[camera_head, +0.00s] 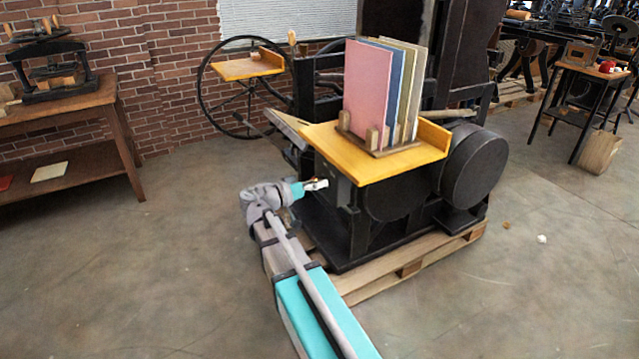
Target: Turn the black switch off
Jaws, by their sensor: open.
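My gripper (320,184) is small in the head view, with its jaws open and pointing right. It is close to a dark grey box (338,178) on the side of the black press (402,198), just below the yellow wooden table (355,160). I cannot tell whether the gripper touches the box. I cannot make out the black switch; it is too small, hidden by the gripper or lost against the dark machine.
A wooden rack on the yellow table holds several upright coloured boards (367,88). The press stands on a wooden pallet (425,258). A wooden bench (75,110) stands at the left and a small table (590,72) at the right. The front floor is mostly clear.

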